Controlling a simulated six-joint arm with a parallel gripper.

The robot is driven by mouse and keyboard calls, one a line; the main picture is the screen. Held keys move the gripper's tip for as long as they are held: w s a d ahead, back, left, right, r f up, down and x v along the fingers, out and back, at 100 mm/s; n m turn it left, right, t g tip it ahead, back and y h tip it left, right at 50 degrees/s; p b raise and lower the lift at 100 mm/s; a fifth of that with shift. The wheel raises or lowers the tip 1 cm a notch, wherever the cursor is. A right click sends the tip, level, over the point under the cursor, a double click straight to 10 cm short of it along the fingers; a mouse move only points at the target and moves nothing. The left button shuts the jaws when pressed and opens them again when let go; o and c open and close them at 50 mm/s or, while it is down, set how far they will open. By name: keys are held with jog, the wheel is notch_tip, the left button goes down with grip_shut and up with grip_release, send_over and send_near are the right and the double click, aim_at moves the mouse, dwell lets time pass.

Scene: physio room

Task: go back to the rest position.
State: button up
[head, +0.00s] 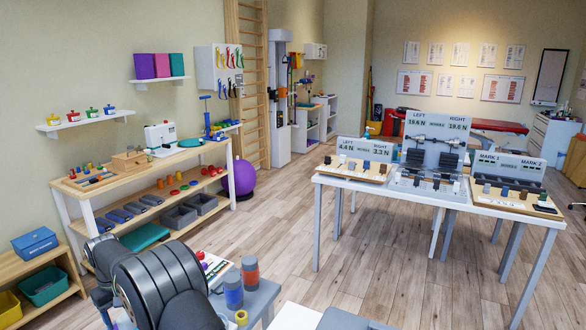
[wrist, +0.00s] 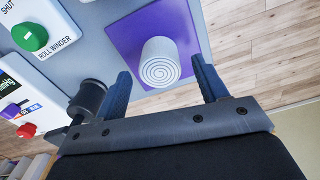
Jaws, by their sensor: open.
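My gripper (wrist: 163,82) shows in the wrist view with its two blue fingers spread wide and nothing held between them. A white spiral roll (wrist: 160,62) on a purple square plate (wrist: 126,38) appears beyond and between the fingers. I cannot tell how far it is from the fingertips. In the head view, my dark arm fills the lower left and the gripper itself cannot be made out.
A green knob (wrist: 30,36) labelled ROLL WINDER and a red knob (wrist: 27,130) are left in the wrist view. A wooden bench (head: 100,189) with tools stands left; a white table (head: 480,208) with measuring displays stands right. Wooden floor (head: 275,240) between them is clear.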

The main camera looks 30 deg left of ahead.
notch_tip(320, 180, up, 2)
jog(key=shift+r, duration=0.1)
jog(key=w+d+r, duration=0.7)
jog(key=w+d, duration=0.2)
jog(key=d, duration=0.1)
jog(key=w+d+r, duration=0.1)
jog(key=w+d, duration=0.3)
jog(key=d, duration=0.7)
jog(key=w+d, duration=0.4)
jog(key=d, duration=0.7)
jog(key=s+a+f, duration=0.1)
jog(key=a+f, duration=0.1)
jog(key=a, duration=0.1)
jog(key=s+a+f, duration=0.1)
jog(key=a+f, duration=0.1)
jog(key=a, duration=0.1)
jog(key=s+a+f, duration=0.2)
jog(key=a, duration=0.1)
jog(key=shift+a, duration=0.25)
jog(key=shift+s+a+f, duration=0.2)
jog(key=shift+a+f, duration=0.1)
jog(key=shift+a, duration=0.05)
